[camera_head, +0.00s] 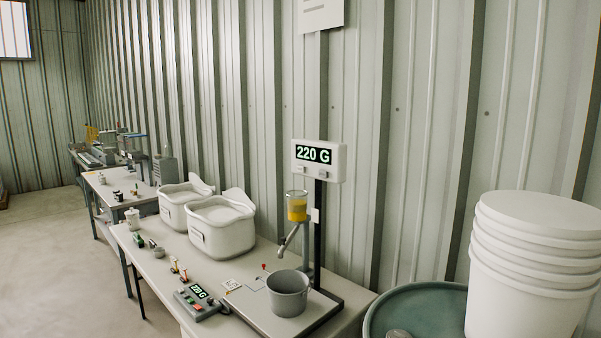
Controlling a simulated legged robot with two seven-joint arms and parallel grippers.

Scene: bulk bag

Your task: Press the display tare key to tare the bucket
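A grey bucket (288,292) stands upright on the flat scale platform (250,310) near the table's front right. A white display (319,160) on a dark post behind the bucket reads "220 G" in green. Small keys (322,174) sit along the display's lower edge; their labels are too small to read. A second, low console (198,300) on the table left of the platform also reads "220 G" and has small coloured buttons. Neither of my grippers shows in the head view.
Two white bins (221,226) stand on the table (150,250) left of the post. A container of yellow material (297,206) with a spout hangs above the bucket's back. Small items lie along the table's left. Stacked white pails (533,265) and a green drum (425,308) are at right.

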